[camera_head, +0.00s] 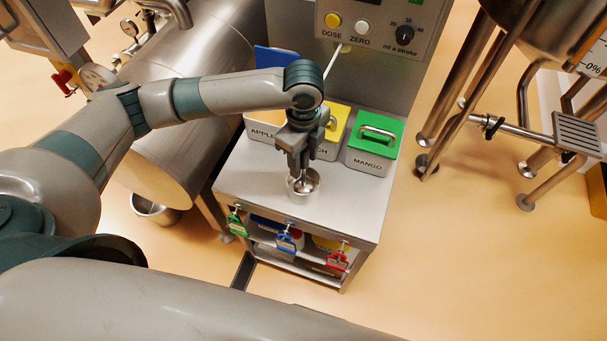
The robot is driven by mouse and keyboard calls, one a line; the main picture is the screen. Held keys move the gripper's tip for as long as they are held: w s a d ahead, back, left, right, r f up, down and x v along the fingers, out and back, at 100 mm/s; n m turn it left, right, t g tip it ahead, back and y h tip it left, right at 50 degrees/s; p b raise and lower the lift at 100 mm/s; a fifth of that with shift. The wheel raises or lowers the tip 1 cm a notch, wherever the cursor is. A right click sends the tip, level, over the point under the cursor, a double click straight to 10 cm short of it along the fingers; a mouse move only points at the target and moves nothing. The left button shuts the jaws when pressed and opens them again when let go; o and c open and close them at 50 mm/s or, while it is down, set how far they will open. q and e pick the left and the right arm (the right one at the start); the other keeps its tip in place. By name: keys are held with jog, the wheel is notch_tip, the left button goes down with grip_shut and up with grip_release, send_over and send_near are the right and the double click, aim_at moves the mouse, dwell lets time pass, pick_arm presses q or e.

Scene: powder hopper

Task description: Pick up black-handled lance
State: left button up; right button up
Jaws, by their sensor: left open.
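I cannot make out a black-handled lance for certain in the head view. My left gripper (299,172) points down over the front part of the metal cart top. It is open. Its fingertips are at a small metal cup (304,189), and I cannot tell whether they touch it. The gripper hides part of the cup. A thin pale rod (336,65) slants down below the dosing panel; I see no black handle on it. My right gripper is out of view.
Bins labelled APPLE (262,132) and MANGO (368,164), with a yellow-lidded bin (337,123) between, stand behind the gripper. Green, blue and red tagged clips (236,220) hang along the cart's front edge. The cart top (352,208) right of the cup is bare.

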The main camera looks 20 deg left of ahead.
pick_arm(q)
jog(key=shift+c, duration=0.4)
grip_shut()
jog(key=shift+r, duration=0.1)
jog(key=shift+w+r, duration=0.1)
jog(key=shift+r, duration=0.4)
notch_tip(320, 180, up, 9)
jog(key=b, duration=0.2)
jog(key=shift+b, duration=0.4)
